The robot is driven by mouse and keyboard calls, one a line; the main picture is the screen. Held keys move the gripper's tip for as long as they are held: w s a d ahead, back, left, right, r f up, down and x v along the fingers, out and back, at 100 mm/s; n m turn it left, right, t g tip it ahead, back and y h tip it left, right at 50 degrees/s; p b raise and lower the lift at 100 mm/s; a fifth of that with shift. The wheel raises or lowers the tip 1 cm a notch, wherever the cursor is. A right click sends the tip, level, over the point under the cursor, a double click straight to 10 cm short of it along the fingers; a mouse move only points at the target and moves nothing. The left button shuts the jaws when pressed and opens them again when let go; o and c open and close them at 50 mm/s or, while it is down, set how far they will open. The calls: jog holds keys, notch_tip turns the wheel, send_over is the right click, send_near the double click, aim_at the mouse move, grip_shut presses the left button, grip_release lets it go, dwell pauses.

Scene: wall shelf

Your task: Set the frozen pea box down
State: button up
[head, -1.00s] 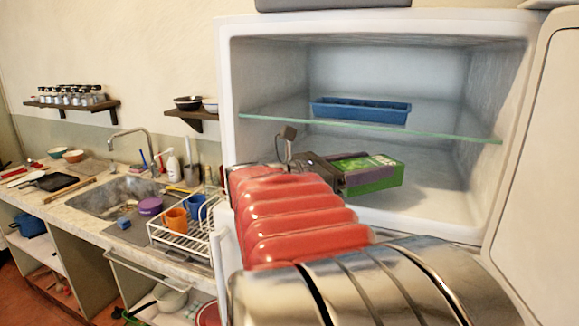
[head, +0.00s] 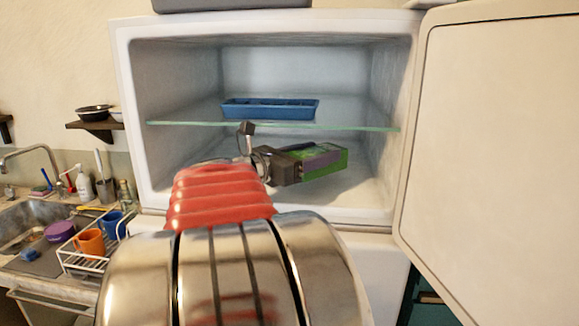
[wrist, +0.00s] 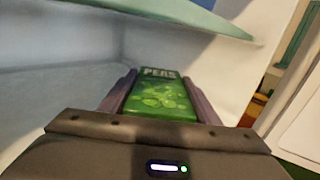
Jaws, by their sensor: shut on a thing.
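The frozen pea box (head: 328,161) is green and lies flat between the jaws of my gripper (head: 306,163), inside the open freezer compartment. It is below the glass shelf (head: 200,124). In the wrist view the box (wrist: 160,98) shows its "PEAS" label, with one finger of my gripper (wrist: 160,100) along each side. The gripper is shut on the box. The compartment floor (head: 330,200) is below the box; I cannot tell whether the box touches it.
A blue ice tray (head: 270,108) sits on the glass shelf above. The freezer door (head: 495,140) stands open on the right. The freezer's side walls flank my arm. The lower compartment looks otherwise empty. A sink and dish rack (head: 88,258) are at left.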

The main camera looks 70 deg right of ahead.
jog(key=shift+s+d, duration=0.35)
jog(key=shift+d, duration=0.1)
jog(key=shift+f, duration=1.75)
jog(key=shift+f, duration=0.1)
jog(key=o, duration=1.3)
jog(key=shift+w+a, duration=0.15)
jog(key=v, duration=1.1)
jog(key=shift+w+a, duration=0.2)
jog(key=shift+a, duration=0.1)
